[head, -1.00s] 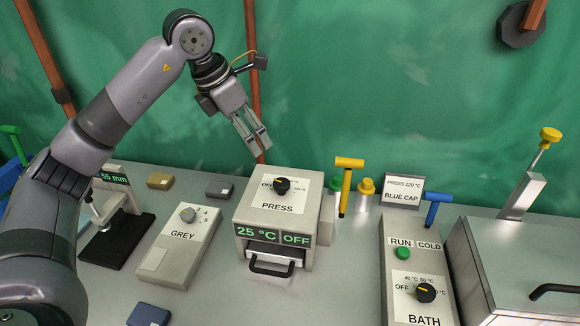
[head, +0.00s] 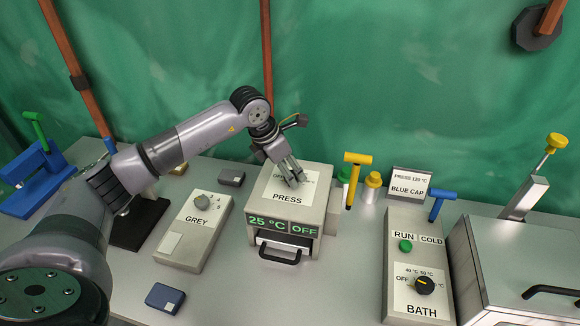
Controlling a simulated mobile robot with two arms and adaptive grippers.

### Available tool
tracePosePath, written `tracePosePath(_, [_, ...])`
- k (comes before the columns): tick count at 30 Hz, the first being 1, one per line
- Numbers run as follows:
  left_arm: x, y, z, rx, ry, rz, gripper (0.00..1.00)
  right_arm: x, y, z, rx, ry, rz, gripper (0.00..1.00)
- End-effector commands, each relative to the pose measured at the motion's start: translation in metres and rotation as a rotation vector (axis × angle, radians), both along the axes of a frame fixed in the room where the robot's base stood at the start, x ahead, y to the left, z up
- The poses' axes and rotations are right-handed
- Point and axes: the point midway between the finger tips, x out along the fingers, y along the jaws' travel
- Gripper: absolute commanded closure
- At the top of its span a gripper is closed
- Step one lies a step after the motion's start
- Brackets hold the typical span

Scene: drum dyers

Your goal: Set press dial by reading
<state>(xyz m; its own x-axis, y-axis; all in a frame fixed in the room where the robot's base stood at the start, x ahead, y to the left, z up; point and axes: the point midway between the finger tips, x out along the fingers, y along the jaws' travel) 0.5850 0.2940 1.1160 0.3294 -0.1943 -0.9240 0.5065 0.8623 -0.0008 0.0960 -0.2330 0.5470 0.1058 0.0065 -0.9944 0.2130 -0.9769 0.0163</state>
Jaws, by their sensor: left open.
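The press (head: 265,213) is a beige box in the middle of the table. Its front display (head: 283,226) reads 25 °C and OFF, and a black drawer handle (head: 280,256) is below. My left gripper (head: 294,179) is open, pointing down at the dial on the press top. The fingers hide the dial, so its setting and any contact cannot be told. A sign (head: 408,184) behind reads PRESS 120 °C and BLUE CAP. My right gripper is not in view.
The GREY box (head: 194,232) stands left of the press. The BATH panel (head: 417,265) and a metal tank (head: 520,250) are on the right. Table in front of the press is clear.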

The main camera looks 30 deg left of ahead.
Motion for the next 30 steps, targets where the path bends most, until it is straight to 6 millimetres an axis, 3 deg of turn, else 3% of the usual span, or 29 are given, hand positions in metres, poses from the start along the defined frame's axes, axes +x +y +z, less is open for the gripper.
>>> tracePosePath(6, [0.005,-0.003,-0.015,0.001,0.000,-0.002,0.45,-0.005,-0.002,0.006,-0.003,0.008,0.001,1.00])
tracePosePath(14, [0.006,-0.004,-0.017,0.001,-0.001,-0.001,0.45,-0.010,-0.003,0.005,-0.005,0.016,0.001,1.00])
tracePosePath(30, [0.006,-0.003,-0.016,0.001,-0.001,-0.001,0.79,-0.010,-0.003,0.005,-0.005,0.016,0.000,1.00])
